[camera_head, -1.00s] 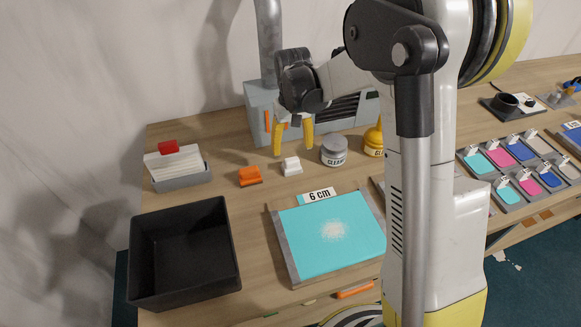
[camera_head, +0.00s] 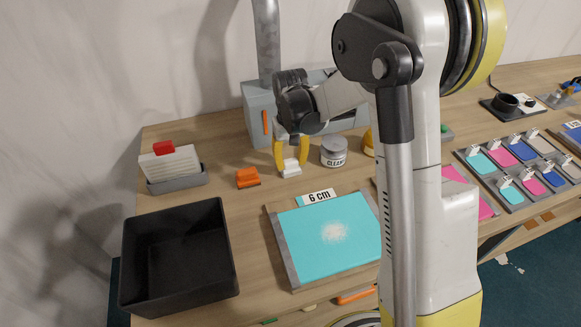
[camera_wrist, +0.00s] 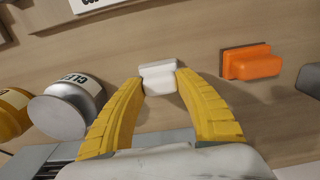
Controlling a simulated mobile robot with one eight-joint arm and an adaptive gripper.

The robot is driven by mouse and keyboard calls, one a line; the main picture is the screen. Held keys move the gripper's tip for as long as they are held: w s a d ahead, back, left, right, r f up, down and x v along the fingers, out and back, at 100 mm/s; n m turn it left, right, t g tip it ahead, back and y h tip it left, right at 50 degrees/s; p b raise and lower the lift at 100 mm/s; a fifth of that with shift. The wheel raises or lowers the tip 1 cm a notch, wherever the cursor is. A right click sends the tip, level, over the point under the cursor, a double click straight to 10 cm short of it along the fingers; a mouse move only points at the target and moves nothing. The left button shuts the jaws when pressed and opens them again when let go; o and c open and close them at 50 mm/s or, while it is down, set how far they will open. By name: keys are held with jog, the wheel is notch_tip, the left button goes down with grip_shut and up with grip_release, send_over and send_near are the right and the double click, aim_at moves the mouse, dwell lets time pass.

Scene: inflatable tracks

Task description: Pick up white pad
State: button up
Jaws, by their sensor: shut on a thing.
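The white pad (camera_head: 291,170) is a small white block on the wooden table, between the orange block and the grey "CLEAN" jar in the head view. My gripper (camera_head: 291,165) has yellow fingers that reach down on both sides of the pad. In the wrist view the white pad (camera_wrist: 160,76) sits between the two fingertips (camera_wrist: 161,82), which touch its sides. The gripper is shut on it. The pad appears to be at table level; its underside is hidden.
An orange block (camera_head: 247,178) lies left of the pad and the grey jar (camera_head: 334,151) stands right of it. A black bin (camera_head: 230,265), a cyan board (camera_head: 308,249) marked "6 cm" and a card holder (camera_head: 178,182) are nearby. A grey machine (camera_head: 259,128) stands behind.

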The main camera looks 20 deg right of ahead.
aim_at(294, 159)
jog(key=shift+r+p, duration=0.3)
jog(key=shift+r, duration=0.25)
jog(key=shift+c, duration=0.6)
jog(key=r+p, duration=0.1)
jog(key=r, duration=0.1)
jog(key=d+r+p, duration=0.1)
jog(key=r, duration=0.1)
jog(key=d+r+p, duration=0.1)
jog(key=d, duration=0.2)
jog(key=d+r+p, duration=0.1)
jog(key=d+r, duration=0.1)
jog(key=d, duration=0.1)
jog(key=d+r+p, duration=0.1)
jog(key=d+r, duration=0.1)
jog(key=d, duration=0.1)
jog(key=shift+w+d+r, duration=0.2)
jog(key=shift+d, duration=0.15)
jog(key=shift+d+r, duration=0.25)
jog(key=shift+d, duration=0.25)
